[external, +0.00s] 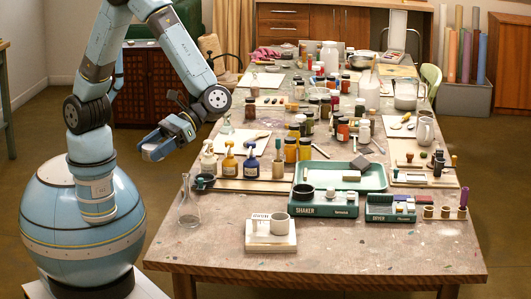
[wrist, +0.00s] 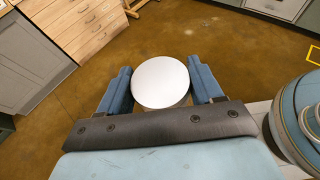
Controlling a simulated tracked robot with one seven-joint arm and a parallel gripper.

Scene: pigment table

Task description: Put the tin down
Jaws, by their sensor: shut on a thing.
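My gripper (external: 160,143) is shut on the tin, seen in the wrist view as a round pale disc (wrist: 160,81) between two blue fingers. The disc faces the wrist camera; the tin's sides are mostly hidden. In the external view my gripper hangs left of the work table (external: 225,213), near its left edge and above tabletop height. The tin is hard to make out there against the gripper. The wrist view shows only brown floor beyond the tin, with no table surface under it.
A glass flask (external: 188,207) stands near the table's left edge, with pump bottles (external: 229,163) behind it. A green SHAKER tray (external: 324,207), a green DRYER tray (external: 390,208) and a white block (external: 270,238) with cups stand toward the front. The front-left and front-right corners are bare.

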